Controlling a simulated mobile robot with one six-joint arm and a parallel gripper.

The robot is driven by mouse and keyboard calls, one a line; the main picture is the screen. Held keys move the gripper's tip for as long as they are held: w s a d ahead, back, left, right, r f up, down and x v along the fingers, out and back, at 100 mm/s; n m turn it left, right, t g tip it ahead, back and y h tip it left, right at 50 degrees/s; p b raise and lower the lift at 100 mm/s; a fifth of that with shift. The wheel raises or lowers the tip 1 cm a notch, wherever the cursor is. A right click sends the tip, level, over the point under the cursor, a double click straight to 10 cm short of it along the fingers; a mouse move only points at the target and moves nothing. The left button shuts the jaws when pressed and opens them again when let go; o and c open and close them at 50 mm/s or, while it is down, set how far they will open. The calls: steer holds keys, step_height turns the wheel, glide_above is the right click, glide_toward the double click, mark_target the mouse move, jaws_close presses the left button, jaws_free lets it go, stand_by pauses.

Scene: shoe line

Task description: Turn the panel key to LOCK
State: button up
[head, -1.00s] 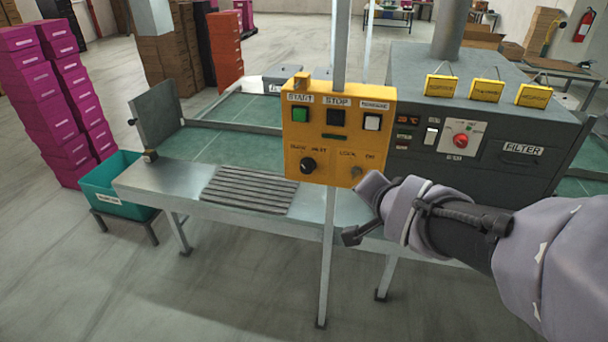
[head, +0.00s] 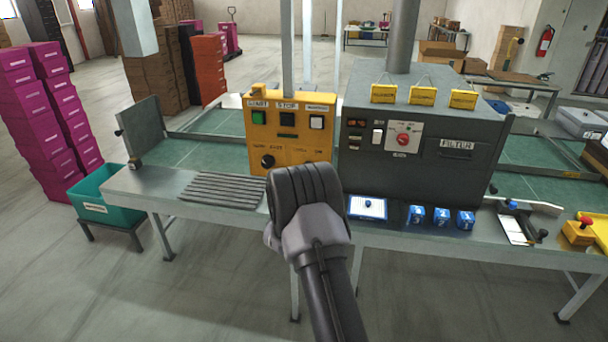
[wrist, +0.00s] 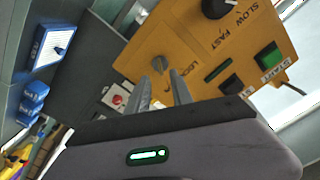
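The yellow control panel (head: 290,140) stands on a post in front of the line in the head view; its buttons and speed knob show. My gripper (head: 305,185) is in front of the panel's lower right, hiding that corner and the key there; its fingers are not visible in this view. In the wrist view the panel (wrist: 195,50) is seen rotated. The small grey key (wrist: 159,63) sits near the LOCK lettering. My gripper's two fingers (wrist: 162,90) point towards the key with a gap between them and nothing held. Contact with the key cannot be told.
A dark grey filter machine (head: 420,150) stands right of the panel. Blue boxes (head: 440,217) and a white-faced blue tray (head: 367,207) lie on the metal bench before it. A teal bin (head: 105,203) is at left. The floor in front is open.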

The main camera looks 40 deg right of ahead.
steer(key=x, duration=0.5)
steer(key=shift+c, duration=0.2)
jaws_close()
